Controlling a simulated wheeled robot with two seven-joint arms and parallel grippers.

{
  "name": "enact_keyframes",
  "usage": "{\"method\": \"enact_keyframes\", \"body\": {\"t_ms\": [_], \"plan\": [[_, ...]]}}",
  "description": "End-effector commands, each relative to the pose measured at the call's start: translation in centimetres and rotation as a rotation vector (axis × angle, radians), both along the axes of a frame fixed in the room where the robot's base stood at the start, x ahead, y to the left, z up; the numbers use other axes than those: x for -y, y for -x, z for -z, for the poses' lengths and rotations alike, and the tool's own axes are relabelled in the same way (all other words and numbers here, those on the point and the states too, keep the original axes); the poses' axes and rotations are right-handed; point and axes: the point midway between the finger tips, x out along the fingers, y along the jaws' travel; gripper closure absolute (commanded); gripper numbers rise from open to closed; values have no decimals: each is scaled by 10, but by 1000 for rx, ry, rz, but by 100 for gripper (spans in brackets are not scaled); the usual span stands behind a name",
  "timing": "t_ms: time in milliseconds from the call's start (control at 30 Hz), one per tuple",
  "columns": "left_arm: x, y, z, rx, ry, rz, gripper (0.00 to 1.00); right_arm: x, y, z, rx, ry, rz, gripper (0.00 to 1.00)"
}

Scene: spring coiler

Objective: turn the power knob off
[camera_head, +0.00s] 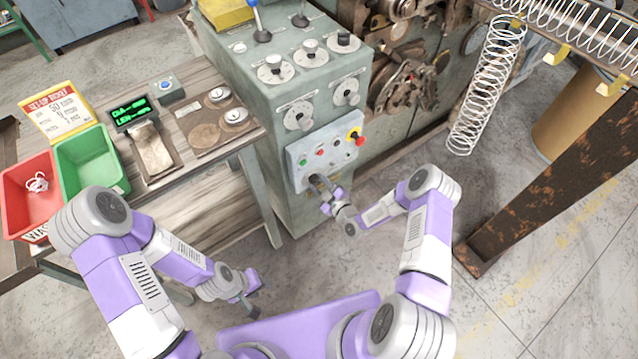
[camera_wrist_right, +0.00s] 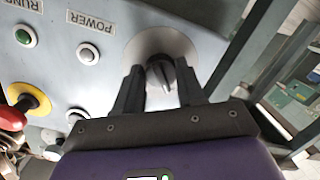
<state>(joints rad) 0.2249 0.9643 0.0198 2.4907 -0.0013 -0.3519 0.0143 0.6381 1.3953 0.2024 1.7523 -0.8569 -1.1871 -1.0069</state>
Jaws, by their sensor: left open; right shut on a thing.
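The power knob (camera_wrist_right: 168,72) is a black knob on a round grey plate, beside the POWER label on the light control panel (camera_wrist_right: 60,75). My right gripper (camera_wrist_right: 160,88) is shut on the knob, with one dark finger on each side of it. In the head view my right gripper (camera_head: 320,184) is at the lower part of the panel (camera_head: 318,150) and its fingers largely hide the knob. My left gripper (camera_head: 250,298) is open and apart from the panel, low at the left beside the bench.
A red emergency button on yellow (camera_head: 355,137) and small buttons sit on the panel near my right gripper. A wooden bench (camera_head: 190,150) with a red bin (camera_head: 30,195) and a green bin (camera_head: 90,160) stands left. A rusty beam (camera_head: 540,190) is at right.

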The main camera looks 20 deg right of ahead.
Motion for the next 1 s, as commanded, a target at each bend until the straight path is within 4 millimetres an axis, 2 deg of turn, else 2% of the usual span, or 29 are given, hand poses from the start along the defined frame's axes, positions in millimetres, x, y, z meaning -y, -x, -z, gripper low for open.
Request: {"method": "enact_keyframes", "body": {"t_ms": [233,700,733,867,1000], "plan": [[0,0,-1,0,0,0,57,0,1,1,18,60,0,92],[0,0,-1,0,0,0,57,1,1,1,22,71,0,92],[0,0,-1,0,0,0,57,1,1,1,22,71,0,58],[0,0,-1,0,0,0,57,1,1,1,22,71,0,38],[0,0,-1,0,0,0,57,0,0,1,24,70,0,36]]}}
